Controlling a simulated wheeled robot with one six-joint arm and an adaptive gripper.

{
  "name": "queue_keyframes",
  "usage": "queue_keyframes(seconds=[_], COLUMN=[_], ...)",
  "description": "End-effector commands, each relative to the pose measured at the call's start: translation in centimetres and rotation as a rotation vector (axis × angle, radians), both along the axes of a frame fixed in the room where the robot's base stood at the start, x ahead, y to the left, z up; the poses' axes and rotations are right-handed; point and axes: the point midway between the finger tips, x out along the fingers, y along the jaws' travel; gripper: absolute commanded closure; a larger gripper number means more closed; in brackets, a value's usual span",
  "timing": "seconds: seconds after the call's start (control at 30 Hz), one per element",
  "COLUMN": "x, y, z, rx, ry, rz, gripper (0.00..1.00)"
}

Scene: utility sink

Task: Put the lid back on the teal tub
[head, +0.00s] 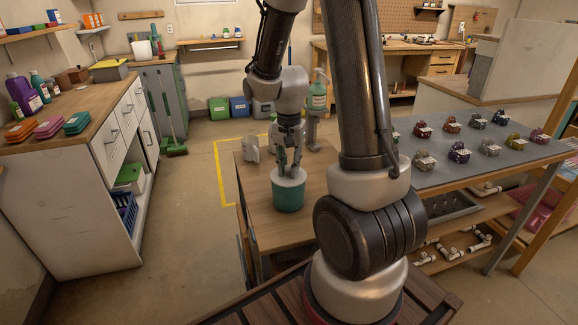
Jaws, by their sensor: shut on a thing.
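The teal tub (288,197) stands upright on the small wooden table, left of my near arm link. The pale lid (290,179) is at the tub's top, level and roughly centred over its mouth. I cannot tell from this view whether it is fully seated or just above the rim. My gripper (289,168) points down right above the lid and is shut on it. The fingers hide the middle of the lid.
A grey cup-like object (251,149) stands behind the tub on the wooden table (262,215). A grey-topped bench (440,183) with several small coloured items is on the right. Table space left of the tub is clear.

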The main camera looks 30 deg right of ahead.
Motion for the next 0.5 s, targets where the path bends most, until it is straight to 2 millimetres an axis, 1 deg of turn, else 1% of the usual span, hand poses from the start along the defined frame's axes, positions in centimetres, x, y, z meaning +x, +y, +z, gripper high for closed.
queue_keyframes(seconds=[0.13, 0.17, 0.2, 0.27, 0.3, 0.5], x=[0.01, 0.01, 0.01, 0.01, 0.01, 0.0], y=[-0.01, -0.01, -0.01, -0.01, -0.01, 0.0], z=[0.01, 0.01, 0.01, 0.01, 0.01, 0.01], rx=[0.0, 0.0, 0.0, 0.0, 0.0, 0.0], ry=[0.0, 0.0, 0.0, 0.0, 0.0, 0.0], rz=[0.0, 0.0, 0.0, 0.0, 0.0, 0.0], gripper=[0.99, 0.74, 0.66, 0.55, 0.54, 0.54])
